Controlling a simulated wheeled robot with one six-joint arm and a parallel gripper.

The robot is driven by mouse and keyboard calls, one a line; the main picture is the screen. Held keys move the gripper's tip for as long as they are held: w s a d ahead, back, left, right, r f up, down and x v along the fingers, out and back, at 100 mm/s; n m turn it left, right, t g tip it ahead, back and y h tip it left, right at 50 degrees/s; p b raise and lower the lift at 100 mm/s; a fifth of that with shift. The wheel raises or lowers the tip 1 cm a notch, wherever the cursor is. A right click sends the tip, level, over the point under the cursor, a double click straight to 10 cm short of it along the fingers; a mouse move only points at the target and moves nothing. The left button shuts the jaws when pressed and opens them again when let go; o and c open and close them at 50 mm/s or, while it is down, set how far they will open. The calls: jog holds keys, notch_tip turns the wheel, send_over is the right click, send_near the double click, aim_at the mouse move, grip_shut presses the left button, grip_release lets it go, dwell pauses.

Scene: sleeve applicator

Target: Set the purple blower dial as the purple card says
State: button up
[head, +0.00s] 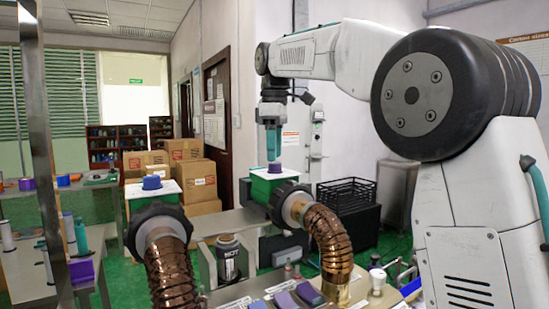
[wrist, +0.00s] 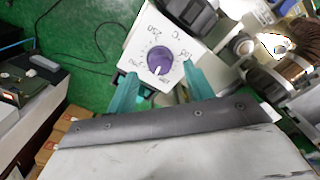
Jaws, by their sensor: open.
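The purple blower dial (head: 277,168) sits on the white top of a green box in the middle of the head view. In the wrist view the purple dial (wrist: 160,60) is on a white plate with printed markings around it, too blurred to read surely. A pale mark shows near the dial's lower edge. My gripper (head: 273,157) points down above the dial. In the wrist view my gripper's (wrist: 157,80) teal fingers are open, one on each side of the dial; I cannot tell whether they touch it. I cannot make out a purple card.
A second green box to the left bears a blue dial (head: 151,182). Two copper hoses (head: 325,235) with black collars stand in front of the boxes. Cardboard boxes (head: 190,175) and a black crate (head: 346,192) are behind.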

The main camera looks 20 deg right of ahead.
aim_at(275, 163)
notch_tip(275, 163, up, 5)
jog(key=shift+r, duration=0.1)
jog(key=shift+s, duration=0.1)
dwell(0.5)
